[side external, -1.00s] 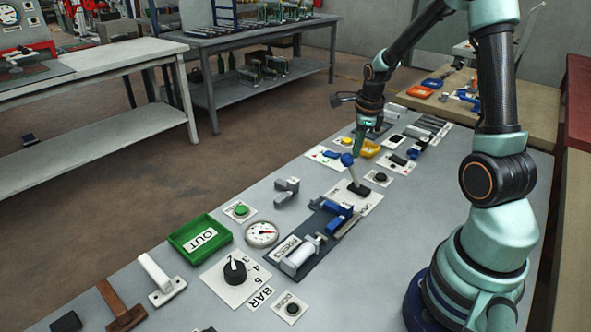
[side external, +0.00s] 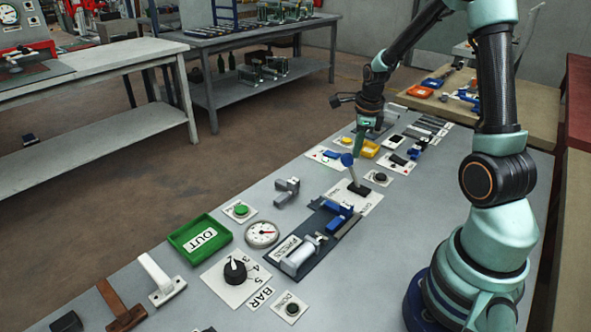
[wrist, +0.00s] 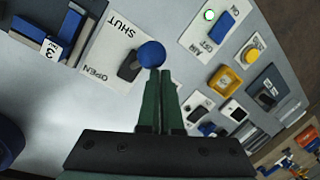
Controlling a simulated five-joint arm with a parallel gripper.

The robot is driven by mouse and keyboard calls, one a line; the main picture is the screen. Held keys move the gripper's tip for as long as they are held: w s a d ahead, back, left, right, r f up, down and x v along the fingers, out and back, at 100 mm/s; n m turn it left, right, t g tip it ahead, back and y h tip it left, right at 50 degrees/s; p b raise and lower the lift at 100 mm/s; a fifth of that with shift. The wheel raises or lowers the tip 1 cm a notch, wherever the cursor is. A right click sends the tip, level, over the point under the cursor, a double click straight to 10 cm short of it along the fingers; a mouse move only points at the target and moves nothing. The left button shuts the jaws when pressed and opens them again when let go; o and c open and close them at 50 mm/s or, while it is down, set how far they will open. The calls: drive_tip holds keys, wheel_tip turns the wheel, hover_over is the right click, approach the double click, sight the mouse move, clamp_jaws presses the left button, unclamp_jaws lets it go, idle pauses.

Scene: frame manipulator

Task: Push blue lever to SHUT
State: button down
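The blue lever has a round blue knob (side external: 347,160) on a pale rod that rises, tilted, from a black base (side external: 358,189). In the wrist view the knob (wrist: 152,53) sits just beyond my fingertips, and the black base (wrist: 130,67) lies to its left. The white plate (wrist: 97,60) under it reads SHUT at the upper end and OPEN at the lower end. My gripper (wrist: 160,73) has its two green fingers together with nothing seen between them. In the side view my gripper (side external: 358,153) is right beside the knob; whether they touch is unclear.
A press with blue and grey parts (side external: 300,255) stands close by the lever plate. A gauge (side external: 262,233), green OUT tray (side external: 183,240) and rotary knob (side external: 235,270) lie toward the front. Yellow tray (side external: 367,148), switches and buttons crowd the far side.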

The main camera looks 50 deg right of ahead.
drive_tip(key=shift+w+a+r+t, duration=0.1)
drive_tip(key=shift+w+r+t, duration=0.1)
drive_tip(key=shift+w, duration=0.45)
drive_tip(key=shift+w+a+r+t, duration=0.1)
drive_tip(key=shift+w+r+t, duration=0.1)
drive_tip(key=shift+w, duration=0.4)
drive_tip(key=s+d+r, duration=0.1)
drive_tip(key=s+d, duration=0.2)
drive_tip(key=s, duration=0.2)
drive_tip(key=w+a+r, duration=0.2)
drive_tip(key=w+r, duration=0.4)
drive_tip(key=w, duration=0.2)
drive_tip(key=s+a+r+n, duration=0.1)
drive_tip(key=a+r+n, duration=0.3)
drive_tip(key=a+n, duration=0.2)
drive_tip(key=s+a+r+n+t, duration=0.1)
drive_tip(key=s+a+r+n, duration=0.1)
drive_tip(key=s+a+n, duration=0.3)
drive_tip(key=s+a+r+n+t+y, duration=0.1)
drive_tip(key=s+a+n, duration=0.5)
drive_tip(key=a+n, duration=0.6)
drive_tip(key=r+n+t, duration=0.1)
drive_tip(key=n, duration=0.5)
drive_tip(key=shift+s+a+n, duration=0.2)
drive_tip(key=shift+s+n, duration=0.1)
